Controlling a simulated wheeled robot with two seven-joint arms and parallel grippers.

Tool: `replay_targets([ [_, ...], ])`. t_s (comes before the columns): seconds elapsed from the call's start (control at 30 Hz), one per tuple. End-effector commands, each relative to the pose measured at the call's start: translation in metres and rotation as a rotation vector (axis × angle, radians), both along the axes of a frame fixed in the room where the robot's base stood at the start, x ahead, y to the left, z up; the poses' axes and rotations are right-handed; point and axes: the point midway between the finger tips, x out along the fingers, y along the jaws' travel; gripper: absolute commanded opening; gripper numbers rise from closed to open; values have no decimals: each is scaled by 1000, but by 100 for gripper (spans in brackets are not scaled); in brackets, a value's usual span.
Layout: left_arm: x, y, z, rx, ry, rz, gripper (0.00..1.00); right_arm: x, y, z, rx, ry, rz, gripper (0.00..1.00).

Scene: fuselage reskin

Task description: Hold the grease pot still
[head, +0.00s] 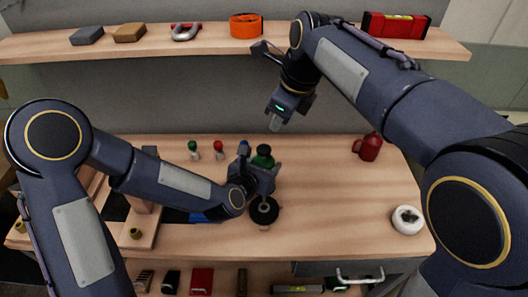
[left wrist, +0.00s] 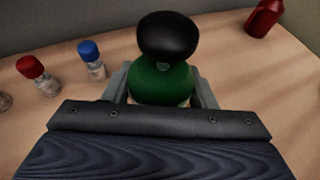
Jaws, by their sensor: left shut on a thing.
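The grease pot (head: 263,159) appears to be the green, rounded pot with a black top on the bench. In the left wrist view the green body (left wrist: 160,82) sits between the two fingers, under a black knob-like top (left wrist: 168,36). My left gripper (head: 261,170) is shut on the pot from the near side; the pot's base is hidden. My right gripper (head: 276,122) hangs above and behind the pot, apart from it, pointing down. Its fingertips are too small to tell open from shut.
Red-capped (head: 219,148) and blue-capped (head: 243,147) bottles stand left of the pot. A red container (head: 368,147) and a white roll (head: 407,220) are to the right. A shelf (head: 205,48) runs behind.

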Motion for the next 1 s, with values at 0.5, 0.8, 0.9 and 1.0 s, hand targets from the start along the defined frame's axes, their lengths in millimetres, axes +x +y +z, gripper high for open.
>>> replay_targets([
  [0.5, 0, 0, 0, 0, 0, 0, 12, 13, 22, -4, -571, -313, 1420, 0],
  [0.8, 0, 0, 0, 0, 0, 0, 12, 19, 30, 0, -757, -363, 1873, 0],
  [0.9, 0, 0, 0, 0, 0, 0, 12, 19, 31, -3, -772, -364, 1910, 0],
  [1.0, 0, 0, 0, 0, 0, 0, 12, 19, 31, -11, -774, -363, 1916, 0],
])
